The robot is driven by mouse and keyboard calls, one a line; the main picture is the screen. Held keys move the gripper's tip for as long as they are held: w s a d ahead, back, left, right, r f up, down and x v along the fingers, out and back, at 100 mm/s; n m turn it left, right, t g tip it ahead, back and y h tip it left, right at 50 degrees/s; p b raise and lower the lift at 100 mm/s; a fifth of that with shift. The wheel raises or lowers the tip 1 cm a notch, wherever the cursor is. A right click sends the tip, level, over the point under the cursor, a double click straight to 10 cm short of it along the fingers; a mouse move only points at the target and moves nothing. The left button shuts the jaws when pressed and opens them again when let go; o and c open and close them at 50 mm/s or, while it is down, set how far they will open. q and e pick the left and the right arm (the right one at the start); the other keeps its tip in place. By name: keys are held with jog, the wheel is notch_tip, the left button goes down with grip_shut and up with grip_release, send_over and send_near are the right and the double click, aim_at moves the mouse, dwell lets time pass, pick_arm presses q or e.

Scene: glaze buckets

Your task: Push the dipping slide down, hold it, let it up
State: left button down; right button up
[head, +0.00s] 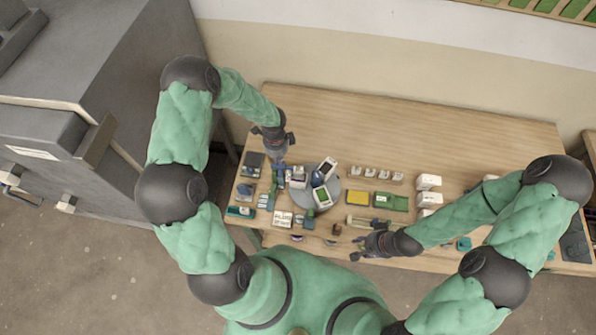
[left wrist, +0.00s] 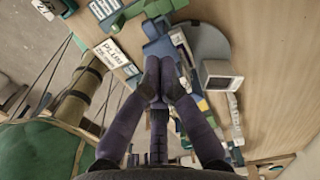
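My left gripper (head: 279,160) points down over the left part of the table, at the left edge of a grey round plate (head: 334,198). In the left wrist view its two fingers (left wrist: 160,82) meet at the tips, with nothing seen between them. A blue upright fixture (left wrist: 158,47), which looks like the dipping slide, is right beyond the fingertips. I cannot tell whether they touch it. In the head view a blue-green part (head: 273,188) shows just below this gripper. My right gripper (head: 358,248) is at the table's front edge, its fingers apart and seemingly empty.
A white-framed device (left wrist: 220,76) stands beside the slide, and several small devices crowd the grey plate. A sign card (head: 283,219), a yellow block (head: 358,198), a green tray (head: 391,201) and white boxes (head: 429,182) lie around. The back of the wooden table (head: 420,125) is clear.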

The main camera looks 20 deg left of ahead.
aim_at(279, 166)
pick_arm(q)
jog(key=shift+f, duration=0.1)
jog(key=shift+f+b, duration=3.55)
jog(key=shift+f, duration=0.3)
jog(key=shift+r, duration=0.15)
jog(key=shift+s, duration=0.1)
dwell(0.7)
jog(key=shift+r+p, duration=4)
jog(key=shift+r, duration=1.35)
